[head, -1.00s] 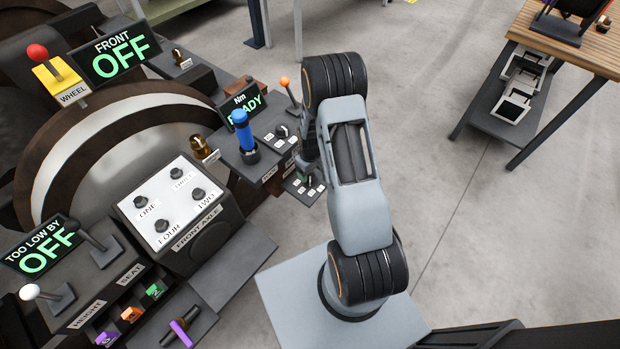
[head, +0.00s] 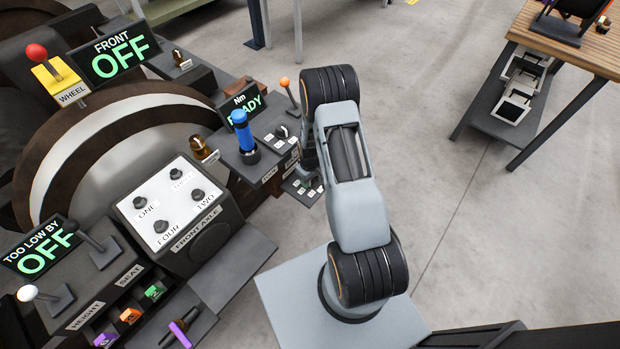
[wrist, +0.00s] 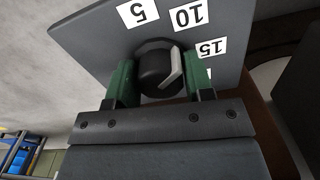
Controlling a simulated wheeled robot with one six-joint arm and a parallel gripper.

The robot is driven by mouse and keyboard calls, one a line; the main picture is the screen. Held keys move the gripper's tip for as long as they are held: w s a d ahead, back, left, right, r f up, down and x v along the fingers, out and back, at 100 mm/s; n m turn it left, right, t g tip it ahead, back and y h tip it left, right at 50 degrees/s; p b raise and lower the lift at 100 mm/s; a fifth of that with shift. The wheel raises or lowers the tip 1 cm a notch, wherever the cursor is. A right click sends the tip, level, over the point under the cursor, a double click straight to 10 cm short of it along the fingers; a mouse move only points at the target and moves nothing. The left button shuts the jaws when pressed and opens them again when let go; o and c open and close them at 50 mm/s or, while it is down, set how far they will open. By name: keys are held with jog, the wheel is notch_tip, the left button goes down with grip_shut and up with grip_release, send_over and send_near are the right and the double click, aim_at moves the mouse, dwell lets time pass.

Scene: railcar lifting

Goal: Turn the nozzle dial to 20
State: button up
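The nozzle dial (wrist: 157,72) is a round black knob with a white pointer, on a grey panel in the wrist view. The labels 5 (wrist: 138,12), 10 (wrist: 188,16) and 15 (wrist: 210,47) appear upside down around it. Another label by the right finger is mostly hidden. The pointer lies on the knob's right side, its upper end roughly towards the 10. My gripper (wrist: 158,82) has its green fingers on either side of the knob, very close to it; firm contact does not show. In the head view my gripper (head: 309,180) is largely hidden by my arm.
The FRONT AXLE box (head: 175,210) is further left. Open floor (head: 460,230) lies to the right.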

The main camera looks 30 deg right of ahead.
jog(key=c, duration=0.5)
jog(key=shift+m, duration=0.3)
jog(key=m+b, duration=0.1)
jog(key=m, duration=0.2)
jog(key=shift+f+b, duration=0.1)
jog(key=shift+b, duration=0.25)
jog(key=m+b, duration=0.1)
jog(key=m, duration=0.2)
jog(key=shift+m, duration=0.3)
jog(key=m+b, duration=0.2)
jog(key=m, duration=0.3)
jog(key=m+b, duration=0.1)
jog(key=m, duration=0.4)
jog(key=shift+m, duration=0.4)
